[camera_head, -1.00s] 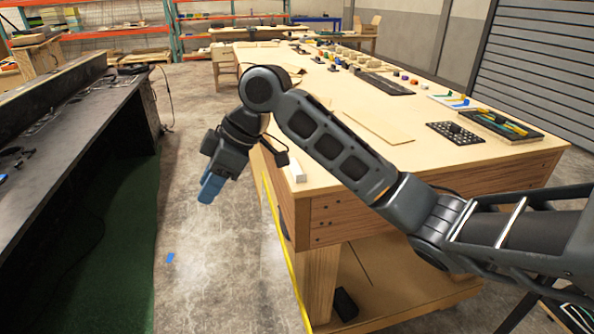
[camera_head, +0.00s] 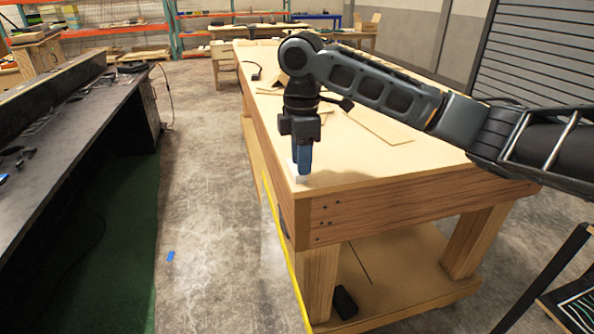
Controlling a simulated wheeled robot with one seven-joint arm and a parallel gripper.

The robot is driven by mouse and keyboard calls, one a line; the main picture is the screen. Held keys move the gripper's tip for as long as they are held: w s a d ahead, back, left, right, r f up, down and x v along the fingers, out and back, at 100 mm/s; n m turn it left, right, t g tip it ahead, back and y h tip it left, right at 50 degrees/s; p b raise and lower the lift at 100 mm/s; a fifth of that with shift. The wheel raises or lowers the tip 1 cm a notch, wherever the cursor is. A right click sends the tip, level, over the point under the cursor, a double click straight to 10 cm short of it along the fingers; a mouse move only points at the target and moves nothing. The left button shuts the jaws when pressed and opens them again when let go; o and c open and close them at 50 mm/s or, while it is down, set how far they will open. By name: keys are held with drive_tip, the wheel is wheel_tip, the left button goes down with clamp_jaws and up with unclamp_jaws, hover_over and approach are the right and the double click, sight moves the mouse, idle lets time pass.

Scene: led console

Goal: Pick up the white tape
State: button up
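The white tape (camera_head: 291,169) shows as a small white patch on the near left corner of the wooden table. Most of it is hidden behind the blue fingers of my gripper (camera_head: 303,168). My gripper points straight down over this corner, with its fingertips at or just in front of the tape in the picture. I cannot tell whether the fingers touch the tape or stand around it. The fingers overlap into one blue shape, so the gap between them does not show.
The wooden table (camera_head: 350,172) has bare room right of the tape. A flat brown sheet (camera_head: 380,126) lies farther back. My arm covers much of the tabletop. A dark bench (camera_head: 60,150) stands left across an aisle. A black box (camera_head: 345,303) sits on the lower shelf.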

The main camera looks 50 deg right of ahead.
drive_tip(key=shift+f, duration=1.5)
drive_tip(key=shift+c, duration=0.2)
clamp_jaws()
